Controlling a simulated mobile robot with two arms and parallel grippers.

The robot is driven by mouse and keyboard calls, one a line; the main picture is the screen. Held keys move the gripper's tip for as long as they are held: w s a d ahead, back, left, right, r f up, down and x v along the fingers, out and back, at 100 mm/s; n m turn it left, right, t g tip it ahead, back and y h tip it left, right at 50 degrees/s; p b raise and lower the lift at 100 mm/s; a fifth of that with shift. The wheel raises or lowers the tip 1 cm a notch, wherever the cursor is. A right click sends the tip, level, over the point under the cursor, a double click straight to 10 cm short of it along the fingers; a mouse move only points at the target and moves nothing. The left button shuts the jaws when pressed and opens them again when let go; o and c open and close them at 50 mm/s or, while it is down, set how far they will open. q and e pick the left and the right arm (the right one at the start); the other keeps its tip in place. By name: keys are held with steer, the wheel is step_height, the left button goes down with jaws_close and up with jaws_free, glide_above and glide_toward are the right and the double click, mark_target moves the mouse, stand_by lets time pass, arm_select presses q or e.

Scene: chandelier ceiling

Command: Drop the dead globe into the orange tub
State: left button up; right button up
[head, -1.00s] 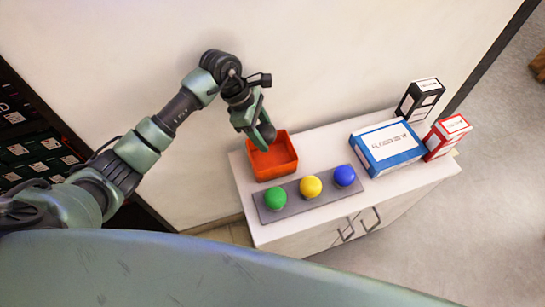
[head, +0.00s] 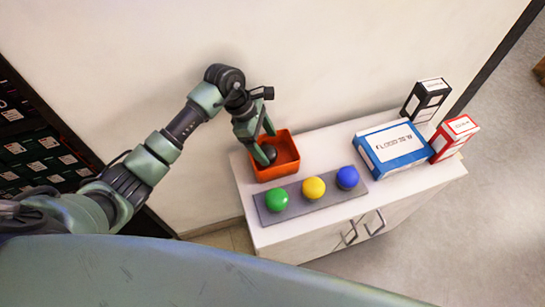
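The orange tub (head: 288,139) stands at the left back of the white cabinet top. A dark grey globe (head: 269,153), probably the dead one, shows inside the tub's outline, low between the fingertips. My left gripper (head: 268,148) reaches down over the tub from behind, its fingers spread. The near finger hides part of the globe. The globe looks apart from the far finger; whether it touches the near one or the tub floor is hard to tell. My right gripper is not in view.
A grey strip (head: 295,207) in front of the tub holds a green globe (head: 276,199), a yellow globe (head: 314,188) and a blue globe (head: 347,177). A blue-white box (head: 394,148), a black box (head: 427,98) and a red box (head: 454,137) stand at the right. The wall is close behind.

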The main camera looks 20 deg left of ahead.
arm_select(q)
step_height(320, 180, up, 20)
steer(key=b, duration=0.2)
stand_by(0.4)
steer(key=shift+s+f, duration=0.1)
